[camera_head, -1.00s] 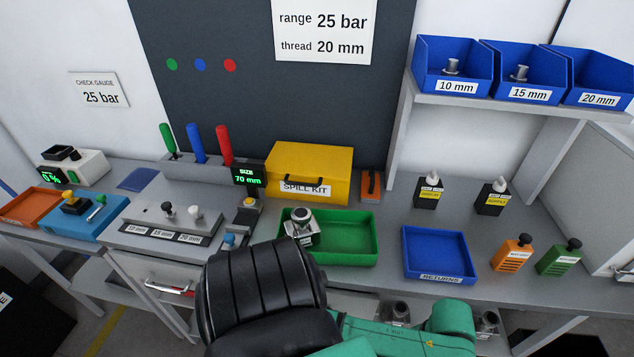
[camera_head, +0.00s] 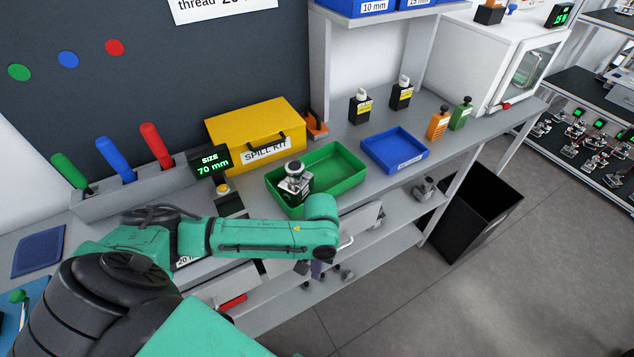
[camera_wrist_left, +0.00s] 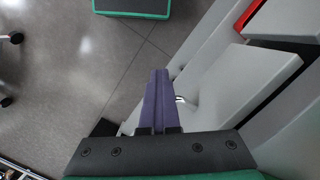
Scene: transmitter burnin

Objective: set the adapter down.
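I cannot make out an adapter in either gripper. My left gripper (camera_head: 318,269) hangs in front of the bench, below the green tray (camera_head: 345,184). In the left wrist view its purple fingers (camera_wrist_left: 158,98) lie together, with nothing visible between them, beside a pale drawer front and above the floor. A silver and black transmitter (camera_head: 295,182) stands upright at the left end of the green tray. My right gripper is not in view.
A blue returns tray (camera_head: 395,151) lies right of the green tray. A yellow spill kit (camera_head: 255,130) stands behind. Small metal parts (camera_head: 424,187) sit on the lower shelf. A black bin (camera_head: 480,205) stands on the floor at right. Open floor lies in front.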

